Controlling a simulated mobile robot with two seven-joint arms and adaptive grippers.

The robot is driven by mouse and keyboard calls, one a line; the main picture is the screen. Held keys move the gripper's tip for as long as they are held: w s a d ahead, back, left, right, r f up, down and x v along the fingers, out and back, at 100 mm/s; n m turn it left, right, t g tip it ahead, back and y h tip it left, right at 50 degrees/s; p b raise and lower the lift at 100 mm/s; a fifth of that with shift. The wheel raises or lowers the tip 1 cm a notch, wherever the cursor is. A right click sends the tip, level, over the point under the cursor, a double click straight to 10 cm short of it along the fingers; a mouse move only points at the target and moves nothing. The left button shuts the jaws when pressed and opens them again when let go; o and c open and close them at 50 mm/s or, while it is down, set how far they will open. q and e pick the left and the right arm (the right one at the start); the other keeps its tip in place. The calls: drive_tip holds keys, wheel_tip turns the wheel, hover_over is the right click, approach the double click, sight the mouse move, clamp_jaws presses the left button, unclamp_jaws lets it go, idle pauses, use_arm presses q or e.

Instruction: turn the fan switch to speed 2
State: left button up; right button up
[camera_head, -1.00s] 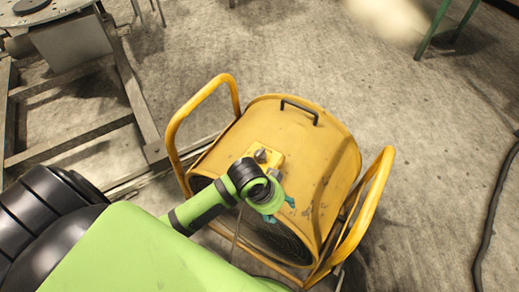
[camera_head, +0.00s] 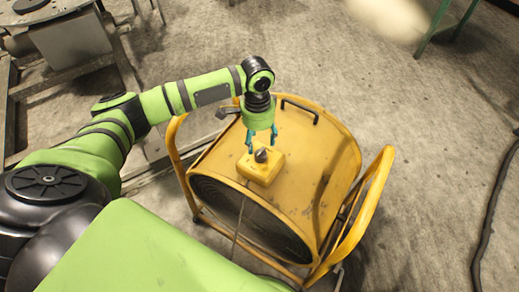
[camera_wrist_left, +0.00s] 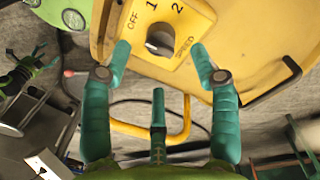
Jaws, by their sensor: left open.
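The fan switch is a dark round knob (camera_head: 261,155) on a yellow box (camera_head: 258,176) on top of the yellow drum fan (camera_head: 318,150). In the left wrist view the knob (camera_wrist_left: 160,40) sits on a plate marked OFF, 1, 2 and SPEED. I cannot tell for certain which mark it points to. My left gripper (camera_head: 262,141) is open and points down just above and behind the knob. In the left wrist view its teal fingers (camera_wrist_left: 161,48) are spread on either side of the knob, with no clear contact. My right gripper is not in view.
The fan has a yellow tube frame (camera_head: 366,210) at each side and a dark handle (camera_head: 299,106) on top. A metal frame stands at the left, a green stand (camera_head: 443,25) at the back right. A black cable (camera_head: 490,220) lies on the floor at right.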

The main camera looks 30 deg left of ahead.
sight(259, 151)
use_arm(q)
wheel_tip(259, 151, down, 6)
drive_tip(key=shift+s+d+p, duration=0.1)
drive_tip(key=shift+d+p, duration=0.05)
drive_tip(key=shift+p, duration=0.3)
drive_tip(key=c, duration=1.1)
